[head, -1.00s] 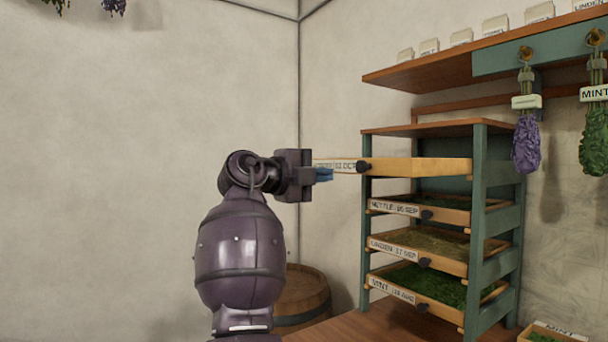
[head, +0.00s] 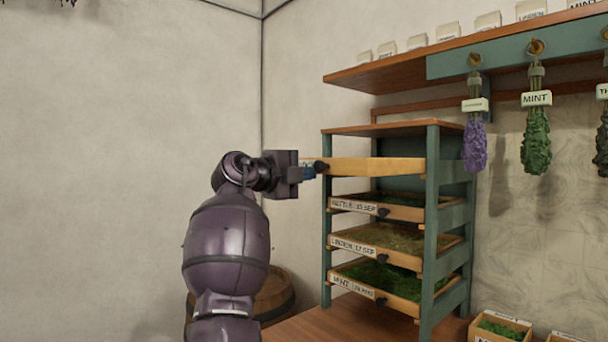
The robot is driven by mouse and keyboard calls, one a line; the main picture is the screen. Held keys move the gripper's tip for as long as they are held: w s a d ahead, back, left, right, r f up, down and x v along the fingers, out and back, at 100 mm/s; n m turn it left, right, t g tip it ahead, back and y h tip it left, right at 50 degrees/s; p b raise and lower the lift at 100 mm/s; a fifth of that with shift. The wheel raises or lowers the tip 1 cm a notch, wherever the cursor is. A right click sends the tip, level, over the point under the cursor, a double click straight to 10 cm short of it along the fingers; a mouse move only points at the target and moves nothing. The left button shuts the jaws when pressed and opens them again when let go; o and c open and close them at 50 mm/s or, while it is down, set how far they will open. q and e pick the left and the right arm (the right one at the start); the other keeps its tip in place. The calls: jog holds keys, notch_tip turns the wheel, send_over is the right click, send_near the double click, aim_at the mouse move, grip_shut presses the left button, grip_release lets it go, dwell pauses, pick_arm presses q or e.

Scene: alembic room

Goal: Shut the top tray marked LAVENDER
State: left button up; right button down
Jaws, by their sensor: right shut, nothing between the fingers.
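The top tray (head: 375,167) is a pale wooden drawer in the top slot of the green drying rack (head: 432,200). Its front end sticks out to the left past the rack's front post. Its label is mostly hidden behind my right gripper, so LAVENDER cannot be read. A dark round knob (head: 320,167) shows on its front. My left gripper is not in view.
Lower trays marked NETTLE (head: 355,206), LINDEN (head: 352,246) and MINT (head: 352,285) sit below. A wooden shelf (head: 390,72) runs above, with herb bundles (head: 536,140) hanging at right. A barrel (head: 275,297) stands behind my arm.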

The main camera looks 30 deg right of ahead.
jog(key=d, duration=0.3)
jog(key=w+d+b, duration=0.1)
jog(key=d, duration=0.2)
jog(key=d+b, duration=0.1)
jog(key=d, duration=0.3)
jog(key=shift+w+f, duration=0.3)
jog(key=shift+f, duration=0.1)
jog(key=d+b, duration=0.1)
jog(key=d, duration=0.3)
jog(key=w+d+b, duration=0.1)
jog(key=d, duration=0.6)
jog(key=shift+w+d+r+b, duration=0.25)
jog(key=shift+w+d+b, duration=0.05)
jog(key=shift+b, duration=0.1)
jog(key=shift+d, duration=0.35)
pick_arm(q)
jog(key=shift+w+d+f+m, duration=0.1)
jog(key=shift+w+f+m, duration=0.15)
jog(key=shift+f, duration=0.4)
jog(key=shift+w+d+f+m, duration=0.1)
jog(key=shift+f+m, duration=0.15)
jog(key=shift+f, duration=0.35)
pick_arm(e)
jog(key=shift+r, duration=0.3)
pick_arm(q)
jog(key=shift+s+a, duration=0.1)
pick_arm(e)
jog(key=shift+s+d+r, duration=0.1)
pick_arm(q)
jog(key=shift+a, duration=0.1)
